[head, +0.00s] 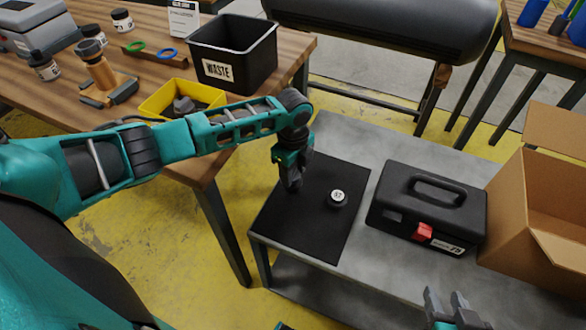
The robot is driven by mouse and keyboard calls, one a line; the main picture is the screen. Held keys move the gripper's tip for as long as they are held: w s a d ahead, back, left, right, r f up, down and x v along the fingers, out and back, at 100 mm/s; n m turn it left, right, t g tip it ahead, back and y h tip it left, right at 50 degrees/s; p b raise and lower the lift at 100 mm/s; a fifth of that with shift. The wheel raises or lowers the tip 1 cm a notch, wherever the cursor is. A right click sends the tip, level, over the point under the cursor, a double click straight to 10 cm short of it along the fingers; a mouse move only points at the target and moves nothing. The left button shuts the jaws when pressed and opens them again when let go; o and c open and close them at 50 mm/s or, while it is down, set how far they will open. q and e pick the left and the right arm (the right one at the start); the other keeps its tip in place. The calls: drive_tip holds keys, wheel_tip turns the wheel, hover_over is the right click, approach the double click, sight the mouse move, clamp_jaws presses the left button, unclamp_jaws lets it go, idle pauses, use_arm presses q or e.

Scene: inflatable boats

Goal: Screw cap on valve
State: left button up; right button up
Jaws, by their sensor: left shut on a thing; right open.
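My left gripper (291,180) points down over the left part of a black mat (325,233). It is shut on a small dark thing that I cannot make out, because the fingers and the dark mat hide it. A small round black piece with a white labelled top (337,197) sits on the mat, to the right of my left gripper and apart from it. I cannot tell if it is the valve or the cap. My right gripper (455,302) is open and empty at the bottom edge of the view, over the grey table's front.
The mat lies on a grey table (388,258). A black toolbox with a red latch (428,208) and an open cardboard box (535,215) stand to the right. The wooden bench at left holds a black waste bin (233,52) and a yellow tray (160,99).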

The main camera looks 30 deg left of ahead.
use_arm(q)
drive_tip(key=shift+f, duration=0.3)
idle(0.8)
drive_tip(key=shift+f, duration=0.3)
idle(0.6)
drive_tip(key=m, duration=0.3)
drive_tip(key=shift+s+m, duration=0.1)
drive_tip(key=shift+m, duration=1.3)
drive_tip(key=shift+m, duration=0.5)
drive_tip(key=m, duration=0.4)
drive_tip(key=shift+s+a+m, duration=0.1)
drive_tip(key=shift+m, duration=0.2)
